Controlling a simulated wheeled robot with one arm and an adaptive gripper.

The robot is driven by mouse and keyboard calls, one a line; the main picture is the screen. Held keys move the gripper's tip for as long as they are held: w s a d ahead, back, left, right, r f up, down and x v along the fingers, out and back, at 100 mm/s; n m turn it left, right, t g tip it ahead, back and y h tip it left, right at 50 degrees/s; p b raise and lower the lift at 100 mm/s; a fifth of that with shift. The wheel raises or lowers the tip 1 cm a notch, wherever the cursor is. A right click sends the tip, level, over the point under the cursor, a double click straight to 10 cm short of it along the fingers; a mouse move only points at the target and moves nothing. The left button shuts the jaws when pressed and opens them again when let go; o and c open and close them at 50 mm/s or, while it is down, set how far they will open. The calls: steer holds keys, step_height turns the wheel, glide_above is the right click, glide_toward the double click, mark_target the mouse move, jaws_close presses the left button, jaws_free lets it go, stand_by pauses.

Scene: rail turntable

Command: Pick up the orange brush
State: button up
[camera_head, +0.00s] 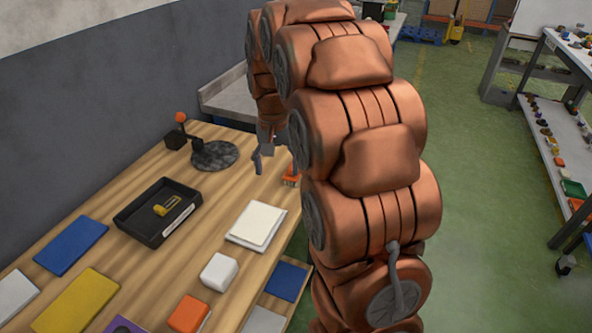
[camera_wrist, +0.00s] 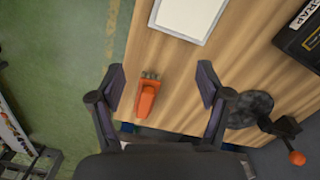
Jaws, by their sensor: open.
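The orange brush (camera_wrist: 146,100) lies on the wooden table (camera_wrist: 180,68), near its edge, in the wrist view. Its grey-green bristle end shows at its top. My gripper (camera_wrist: 161,82) is open, with one finger on each side of the brush and apart from it; I cannot tell its height above the brush. In the head view, part of the brush (camera_head: 291,178) shows beside my copper-coloured arm, which hides some of it. My gripper (camera_head: 258,160) is partly visible there to the left of the brush.
A dark round disc (camera_head: 214,155) with an orange-balled lever stands at the table's back. A black tray (camera_head: 158,228) holds a yellow item. A white pad (camera_head: 257,225), a white block (camera_head: 219,271) and an orange block (camera_head: 189,314) lie nearer.

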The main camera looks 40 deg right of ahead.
steer(key=w+d+f+m, duration=0.1)
steer(key=w+d, duration=0.1)
steer(key=d, duration=0.2)
steer(key=w+d+f+m, duration=0.1)
steer(key=w+d+f, duration=0.1)
steer(key=w+d, duration=0.1)
steer(key=w+d+f+m, duration=0.1)
steer(key=w+d, duration=0.2)
steer(key=d, duration=0.1)
steer(key=shift+w+d+f+t, duration=0.1)
steer(key=shift+d+f+t, duration=0.2)
steer(key=shift+d, duration=0.1)
steer(key=shift+w+d+f+p, duration=0.1)
steer(key=shift+f+p, duration=0.5)
steer(key=shift+f, duration=1.4)
steer(key=shift+w+f+p, duration=0.1)
steer(key=shift+f+p, duration=0.45)
steer(key=shift+f, duration=1.4)
steer(key=shift+c, duration=0.4)
steer(key=c, duration=1.2)
steer(key=shift+r, duration=0.1)
